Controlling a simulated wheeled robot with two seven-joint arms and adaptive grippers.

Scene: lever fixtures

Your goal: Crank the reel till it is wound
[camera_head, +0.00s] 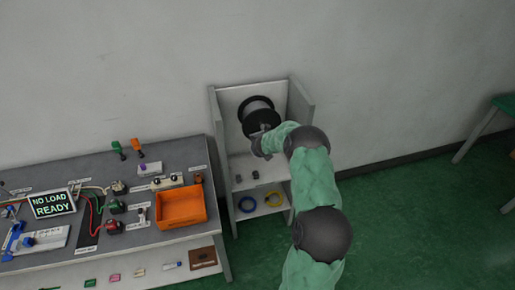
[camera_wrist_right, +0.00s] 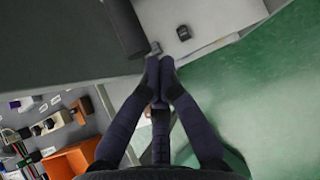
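The reel (camera_head: 257,113), with dark flanges and a pale wound middle, sits in the upper bay of a light grey shelf unit in the head view. In the head view the arm hides most of the gripper and the crank. My left gripper is out of view.
The shelf unit (camera_head: 219,130) has side walls close around the reel; small dark boxes (camera_head: 255,175) and blue and yellow rings (camera_head: 273,199) lie below. A workbench with an orange bin (camera_head: 180,206) and a NO LOAD READY display (camera_head: 52,204) stands left. Green floor is open right.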

